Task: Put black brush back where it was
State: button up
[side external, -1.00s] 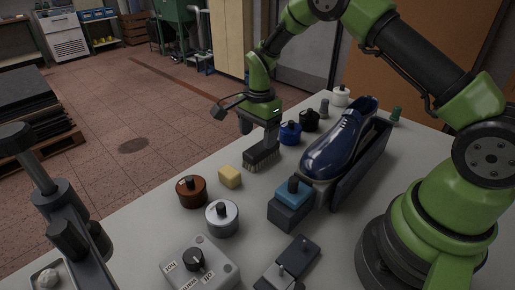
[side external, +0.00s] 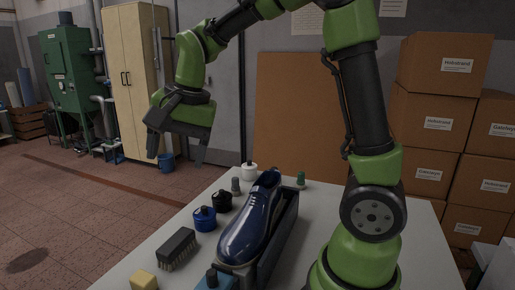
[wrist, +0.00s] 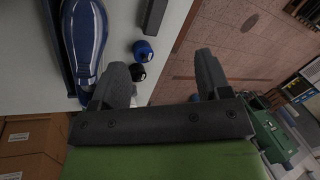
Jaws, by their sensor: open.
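The black brush (side external: 177,248) lies bristles down on the grey table near its left edge, between the yellow block and the blue pot. It also shows as a dark bar at the top of the wrist view (wrist: 153,15). My gripper (side external: 176,150) is open and empty, raised well above the table and clear of the brush. In the wrist view its two fingers (wrist: 161,62) are spread with nothing between them.
A blue shoe (side external: 248,228) rests on a dark stand right of the brush. A blue pot (side external: 204,218), a black pot (side external: 222,201) and a white pot (side external: 249,171) stand behind the brush. The yellow block (side external: 144,282) is in front. Air around my gripper is clear.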

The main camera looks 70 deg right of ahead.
jog(key=s+a+r+n+t, duration=0.1)
jog(key=s+n, duration=0.3)
jog(key=s, duration=0.4)
jog(key=s+a+r+n+t+y, duration=0.1)
jog(key=s+a+r+n+t, duration=0.1)
jog(key=s, duration=0.6)
jog(key=shift+r+n+t, duration=0.35)
jog(key=shift+n+t, duration=0.25)
jog(key=shift+n, duration=0.4)
